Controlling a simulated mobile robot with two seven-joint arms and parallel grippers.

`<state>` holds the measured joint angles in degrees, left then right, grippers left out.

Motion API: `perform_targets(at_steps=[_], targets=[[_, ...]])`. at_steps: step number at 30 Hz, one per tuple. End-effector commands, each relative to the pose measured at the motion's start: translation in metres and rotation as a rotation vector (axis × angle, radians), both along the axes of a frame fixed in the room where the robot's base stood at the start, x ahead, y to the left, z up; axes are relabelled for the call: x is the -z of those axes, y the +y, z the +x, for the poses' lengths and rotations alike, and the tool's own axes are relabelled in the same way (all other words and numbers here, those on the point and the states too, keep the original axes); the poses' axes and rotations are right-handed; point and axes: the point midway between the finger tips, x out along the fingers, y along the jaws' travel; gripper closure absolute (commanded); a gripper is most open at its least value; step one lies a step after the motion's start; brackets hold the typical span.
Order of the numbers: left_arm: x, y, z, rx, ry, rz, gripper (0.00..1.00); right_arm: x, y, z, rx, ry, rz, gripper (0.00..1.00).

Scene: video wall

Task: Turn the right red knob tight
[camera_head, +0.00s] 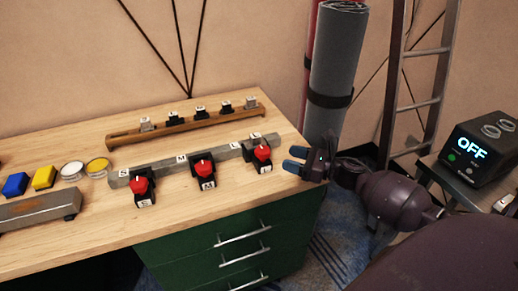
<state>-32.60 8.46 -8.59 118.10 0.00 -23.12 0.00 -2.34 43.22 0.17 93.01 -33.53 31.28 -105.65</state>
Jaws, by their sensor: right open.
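Three red knobs on black bases stand in a row along a grey bar on the wooden desk. The right red knob (262,153) is at the right end of the bar, near the desk's right edge. The middle red knob (202,168) and the left red knob (139,185) stand to its left. My right gripper (296,159) is just right of the right knob, with its blue-tipped fingers pointing left at it. It is open and appears apart from the knob, with nothing between the fingers. My left gripper is not in view.
A wooden rail (187,125) with several small switches lies behind the knobs. Blue and yellow buttons (43,177) are at the left. A rolled grey mat (337,70) and a ladder (416,104) stand at the right. A black box (480,150) reads OFF.

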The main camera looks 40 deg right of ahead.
Motion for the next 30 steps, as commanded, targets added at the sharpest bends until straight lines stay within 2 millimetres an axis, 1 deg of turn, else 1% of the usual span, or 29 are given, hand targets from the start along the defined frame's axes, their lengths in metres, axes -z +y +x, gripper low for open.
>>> perform_targets(at_steps=[3,9,15,21,30], targets=[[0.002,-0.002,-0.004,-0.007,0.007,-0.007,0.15,-0.001,0.01,0.016,-0.001,-0.002,0.0,0.42],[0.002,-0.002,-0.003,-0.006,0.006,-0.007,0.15,-0.001,0.028,0.046,-0.001,-0.002,0.001,0.42],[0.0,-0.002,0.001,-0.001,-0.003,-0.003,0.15,-0.001,0.042,0.069,0.0,-0.001,0.0,0.42],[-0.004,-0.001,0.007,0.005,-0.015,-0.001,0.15,0.0,0.049,0.08,0.002,0.0,0.0,0.42],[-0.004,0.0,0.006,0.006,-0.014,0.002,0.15,0.0,0.05,0.082,0.002,0.0,0.0,0.42]])
